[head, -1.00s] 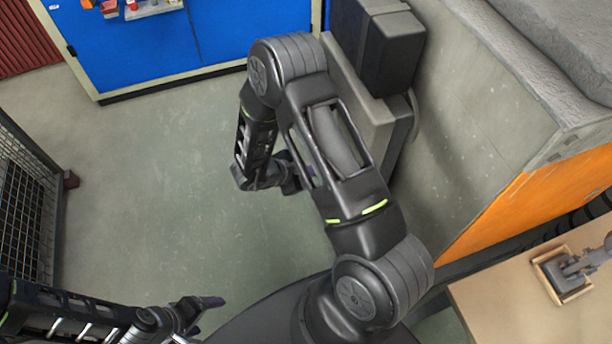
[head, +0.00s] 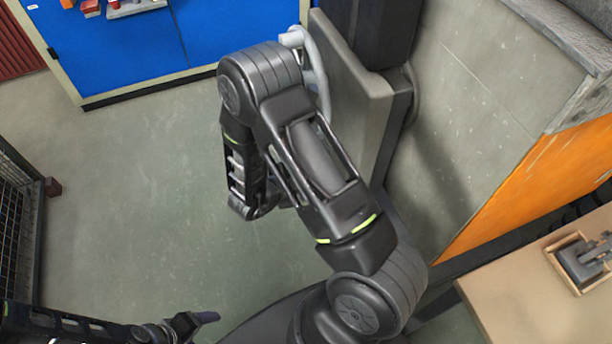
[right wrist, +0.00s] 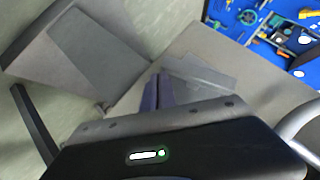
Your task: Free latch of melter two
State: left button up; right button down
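A grey panel (head: 352,100) stands upright on the front of the large grey housing, beyond my right arm in the head view. A light grey curved handle (head: 320,72) is at its left edge, partly covered by my right elbow; I cannot tell if it is the latch of melter two. A light curved bar also shows at the right edge of the right wrist view (right wrist: 299,118). My right gripper (right wrist: 158,88) has its fingers together with nothing visible between them; my arm hides it in the head view. My left gripper (head: 197,320) is low at the left, its opening unclear.
A blue cabinet (head: 110,50) stands at the back left. A wire mesh cage (head: 15,225) is at the left edge. The housing has an orange side (head: 535,190), and a tan table (head: 520,300) with a small boxed device is at the lower right. The floor between is clear.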

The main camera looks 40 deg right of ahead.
pick_arm(q)
jog(key=shift+f+b, duration=0.55)
jog(key=shift+f, duration=0.15)
pick_arm(e)
jog(key=shift+w+f, duration=0.5)
jog(key=shift+f, duration=0.2)
pick_arm(q)
jog(key=shift+f, duration=0.1)
pick_arm(e)
jog(key=shift+w+d, duration=0.1)
jog(key=shift+w, duration=0.05)
pick_arm(q)
jog(key=shift+s+a, duration=0.1)
pick_arm(e)
jog(key=shift+f, duration=0.1)
